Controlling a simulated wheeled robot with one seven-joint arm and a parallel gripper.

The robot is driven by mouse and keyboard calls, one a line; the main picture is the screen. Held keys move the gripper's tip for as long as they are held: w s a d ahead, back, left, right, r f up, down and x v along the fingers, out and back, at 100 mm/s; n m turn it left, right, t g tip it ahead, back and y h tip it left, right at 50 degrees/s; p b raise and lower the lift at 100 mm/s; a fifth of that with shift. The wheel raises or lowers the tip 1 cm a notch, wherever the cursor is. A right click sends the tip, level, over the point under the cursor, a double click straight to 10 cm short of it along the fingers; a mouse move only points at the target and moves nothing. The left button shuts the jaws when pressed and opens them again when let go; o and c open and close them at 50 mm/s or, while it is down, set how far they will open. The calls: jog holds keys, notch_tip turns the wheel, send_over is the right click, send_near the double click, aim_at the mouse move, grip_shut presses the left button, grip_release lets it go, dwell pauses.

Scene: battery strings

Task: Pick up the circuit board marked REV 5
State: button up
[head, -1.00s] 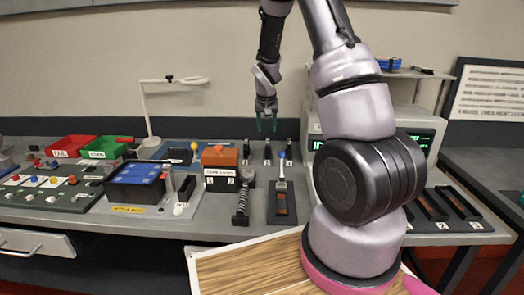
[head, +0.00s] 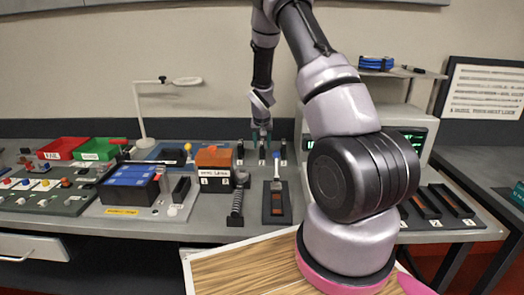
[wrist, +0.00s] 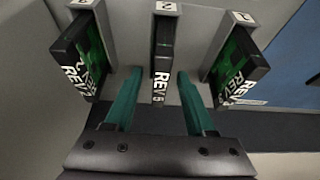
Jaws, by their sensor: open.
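The circuit board marked REV 5 (wrist: 162,62) stands upright, edge-on, in the middle slot, labelled 2, in the wrist view. My gripper (wrist: 158,76) is open, its two teal fingers on either side of this board with a gap on each side. A second upright board (wrist: 84,58) stands left of it and a third (wrist: 237,68) right of it. Both have green faces and REV markings whose last characters I cannot read surely. In the head view my gripper (head: 262,134) is over the row of dark boards at the back of the bench, hiding most of the middle one.
The left and right boards stand close outside my fingers. In the head view, an orange-topped box (head: 214,158) is left of the boards, and a blue-tipped tool (head: 276,165) stands in front. A grey instrument (head: 413,135) is at right behind my arm.

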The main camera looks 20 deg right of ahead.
grip_shut()
